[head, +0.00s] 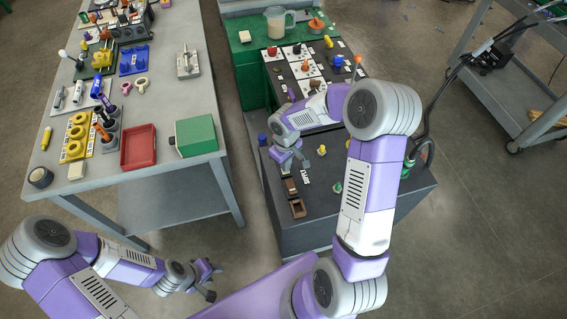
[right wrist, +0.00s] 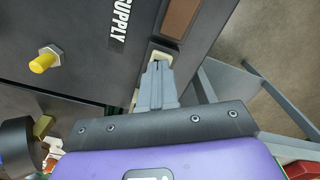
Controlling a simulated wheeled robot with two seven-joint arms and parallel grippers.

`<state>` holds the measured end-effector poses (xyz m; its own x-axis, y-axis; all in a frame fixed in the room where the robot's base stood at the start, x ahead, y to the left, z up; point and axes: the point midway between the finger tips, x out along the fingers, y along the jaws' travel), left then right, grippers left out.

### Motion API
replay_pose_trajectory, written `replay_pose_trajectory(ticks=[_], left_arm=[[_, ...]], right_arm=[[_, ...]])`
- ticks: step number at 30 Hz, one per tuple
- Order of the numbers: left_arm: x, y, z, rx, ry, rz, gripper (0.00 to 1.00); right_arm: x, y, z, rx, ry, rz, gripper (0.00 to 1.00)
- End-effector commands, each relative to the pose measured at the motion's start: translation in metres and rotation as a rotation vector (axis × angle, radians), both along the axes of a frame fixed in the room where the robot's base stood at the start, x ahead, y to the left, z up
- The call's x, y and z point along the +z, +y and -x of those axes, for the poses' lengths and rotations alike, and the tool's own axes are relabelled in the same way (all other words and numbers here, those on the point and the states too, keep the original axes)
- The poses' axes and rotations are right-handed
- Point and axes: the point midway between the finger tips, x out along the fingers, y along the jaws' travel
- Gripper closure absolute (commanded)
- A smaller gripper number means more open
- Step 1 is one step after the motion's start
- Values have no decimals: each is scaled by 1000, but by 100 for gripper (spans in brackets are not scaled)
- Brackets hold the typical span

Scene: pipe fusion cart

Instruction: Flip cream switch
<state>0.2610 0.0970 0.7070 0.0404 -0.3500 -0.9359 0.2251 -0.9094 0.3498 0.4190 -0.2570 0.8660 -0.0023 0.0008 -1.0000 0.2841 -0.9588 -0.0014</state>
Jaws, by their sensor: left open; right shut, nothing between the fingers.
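The cream switch (right wrist: 165,48) sits on the dark cart panel; in the right wrist view its cream frame shows around and beyond my fingertips, and its middle is hidden by them. My right gripper (right wrist: 158,68) is shut and empty, with its fingertips over the switch. Whether they touch it I cannot tell. In the head view my right gripper (head: 288,162) is at the left edge of the cart top and mostly covers that switch. My left gripper (head: 213,282) is open and empty, low over the floor, away from the cart.
A brown rocker (head: 290,186) and another brown part (head: 298,208) lie nearer on the panel, beside the SUPPLY label (right wrist: 120,22). A yellow knob (right wrist: 43,60) stands up from the panel. A grey workbench (head: 190,93) with a green box (head: 196,136) stands left of the cart.

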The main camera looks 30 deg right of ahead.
Motion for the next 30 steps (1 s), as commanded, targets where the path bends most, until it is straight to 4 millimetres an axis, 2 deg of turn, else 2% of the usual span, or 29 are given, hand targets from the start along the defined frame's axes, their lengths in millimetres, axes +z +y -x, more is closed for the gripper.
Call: replay_pose_trajectory(ticks=[3,21,30], left_arm=[[10,0,0,0,0,0,57],[46,0,0,0,0,0,57],[48,0,0,0,0,0,57]], right_arm=[[13,0,-1,0,-2,0,100],[61,0,-1,0,-2,0,100],[64,0,0,0,-1,1,100]])
